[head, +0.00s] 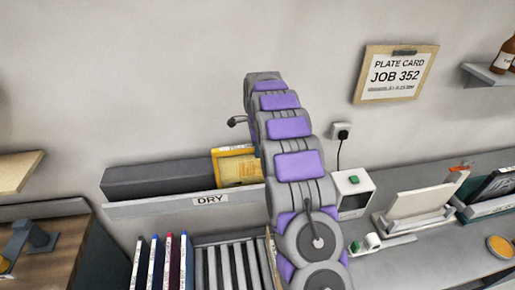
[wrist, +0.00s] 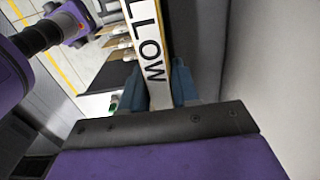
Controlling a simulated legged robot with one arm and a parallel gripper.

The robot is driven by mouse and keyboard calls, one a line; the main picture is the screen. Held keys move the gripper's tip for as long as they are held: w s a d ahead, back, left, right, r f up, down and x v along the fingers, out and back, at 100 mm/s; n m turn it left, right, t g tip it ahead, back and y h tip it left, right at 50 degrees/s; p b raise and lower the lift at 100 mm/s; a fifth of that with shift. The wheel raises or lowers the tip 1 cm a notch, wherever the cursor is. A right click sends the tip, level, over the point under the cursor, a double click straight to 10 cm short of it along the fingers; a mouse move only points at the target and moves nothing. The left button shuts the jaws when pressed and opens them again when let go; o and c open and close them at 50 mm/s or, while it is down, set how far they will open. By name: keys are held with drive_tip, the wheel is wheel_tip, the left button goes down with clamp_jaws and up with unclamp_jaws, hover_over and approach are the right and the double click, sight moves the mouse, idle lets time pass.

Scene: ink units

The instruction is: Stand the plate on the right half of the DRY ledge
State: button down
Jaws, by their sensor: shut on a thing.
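The plate (head: 238,168) is yellow with a paler panel and shows upright at the DRY ledge, left of my arm. Its right part is hidden behind my arm, and its lower edge is hidden by the ledge's pale front. The DRY ledge (head: 150,209) runs along the wall and carries a DRY label (head: 210,199). In the wrist view, my gripper (wrist: 160,88) has its blue fingers shut on the plate, whose pale edge strip (wrist: 148,45) reads "LLOW". My gripper is hidden in the head view. I cannot tell whether the plate touches the ledge floor.
A long dark grey block (head: 165,178) fills the ledge's left part, beside the plate. Below are upright dark folders (head: 170,262) and a slatted rack (head: 225,265). Right of my arm stand a white box with a green button (head: 352,190) and a pale panel on a stand (head: 420,203).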

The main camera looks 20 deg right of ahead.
drive_tip(key=shift+f, duration=0.15)
drive_tip(key=c, duration=1.3)
unclamp_jaws()
drive_tip(key=o, duration=0.3)
drive_tip(key=shift+w+f, duration=0.15)
drive_tip(key=shift+o, duration=1.2)
drive_tip(key=shift+r, duration=0.6)
wheel_tip(320, 180, up, 16)
drive_tip(key=p, duration=0.3)
drive_tip(key=shift+r, duration=0.2)
